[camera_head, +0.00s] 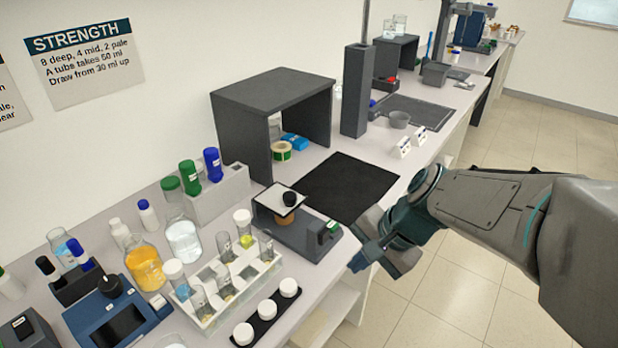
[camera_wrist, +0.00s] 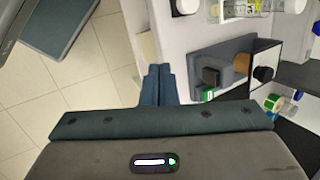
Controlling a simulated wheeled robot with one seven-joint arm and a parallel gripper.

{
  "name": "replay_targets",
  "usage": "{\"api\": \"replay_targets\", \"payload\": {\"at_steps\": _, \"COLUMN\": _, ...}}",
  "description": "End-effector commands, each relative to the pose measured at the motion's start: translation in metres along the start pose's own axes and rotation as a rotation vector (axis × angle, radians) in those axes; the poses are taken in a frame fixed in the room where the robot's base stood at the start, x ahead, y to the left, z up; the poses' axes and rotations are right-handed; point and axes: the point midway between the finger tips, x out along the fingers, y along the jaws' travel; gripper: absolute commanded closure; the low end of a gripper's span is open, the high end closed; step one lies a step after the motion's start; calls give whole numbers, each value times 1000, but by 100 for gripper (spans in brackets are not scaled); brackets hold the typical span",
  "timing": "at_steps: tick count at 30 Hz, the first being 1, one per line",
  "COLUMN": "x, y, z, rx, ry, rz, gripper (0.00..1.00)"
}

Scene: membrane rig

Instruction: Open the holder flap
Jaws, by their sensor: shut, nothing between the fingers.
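The holder looks to be the dark grey device (camera_head: 303,237) on the bench, also in the wrist view (camera_wrist: 224,54). A pale, dark-edged plate (camera_head: 272,204) with a black knob (camera_head: 290,198) sits over a brown round part (camera_head: 284,218). I take this plate for the flap; I cannot tell how far it is open. A dark block with a green part (camera_head: 330,230) stands at the device's near right end. My gripper (camera_head: 358,263) is shut and empty, just off the bench's front edge, right of the device and apart from it. Its fingers (camera_wrist: 158,84) are together in the wrist view.
A tube rack (camera_head: 230,290) and a black strip with white-capped jars (camera_head: 268,318) stand left of the device. A black mat (camera_head: 350,187) lies clear behind it. A dark open-fronted shelf box (camera_head: 270,95) stands at the back. Open floor (camera_head: 450,290) lies to the right.

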Motion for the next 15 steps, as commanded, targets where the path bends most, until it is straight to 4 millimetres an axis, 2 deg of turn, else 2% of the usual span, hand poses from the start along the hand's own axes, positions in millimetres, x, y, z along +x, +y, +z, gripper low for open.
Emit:
{"api": "replay_targets", "payload": {"at_steps": 3, "x": 9, "y": -33, "z": -24, "rx": 380, "ry": -90, "rz": -120, "gripper": 100}}
{"api": "replay_targets", "payload": {"at_steps": 6, "x": 16, "y": -57, "z": -48, "rx": 670, "ry": -154, "rz": -209, "gripper": 100}}
{"api": "replay_targets", "payload": {"at_steps": 10, "x": 23, "y": -78, "z": -76, "rx": 958, "ry": -214, "rz": -295, "gripper": 100}}
{"api": "replay_targets", "payload": {"at_steps": 15, "x": 28, "y": -92, "z": -100, "rx": 1161, "ry": -256, "rz": -360, "gripper": 100}}
